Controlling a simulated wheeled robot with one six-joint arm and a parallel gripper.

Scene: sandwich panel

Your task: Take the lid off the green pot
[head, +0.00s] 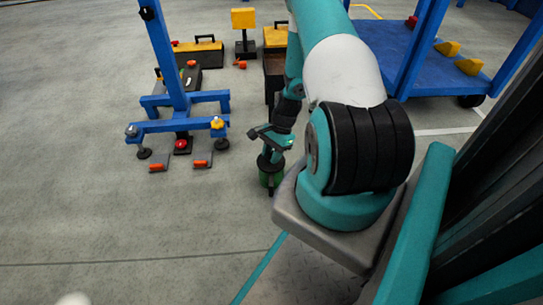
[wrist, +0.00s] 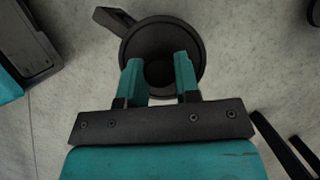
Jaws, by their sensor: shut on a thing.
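The green pot (head: 266,179) stands on the floor in the head view, mostly covered by my arm. My gripper (wrist: 159,65) points down over it. In the wrist view its two teal fingers are shut on the dark round knob of the lid (wrist: 142,38). The lid is a dark disc, seen from above. A dark handle (wrist: 113,18) sticks out at its upper left. The green wall of the pot does not show in the wrist view, and I cannot tell whether the lid rests on the pot or is raised.
A blue stand (head: 180,125) with small feet is left of the pot, with red-ended pieces (head: 157,166) on the floor. Dark boxes and a yellow sign (head: 243,18) are behind. A blue cart (head: 425,60) is at the upper right. Floor at the left is clear.

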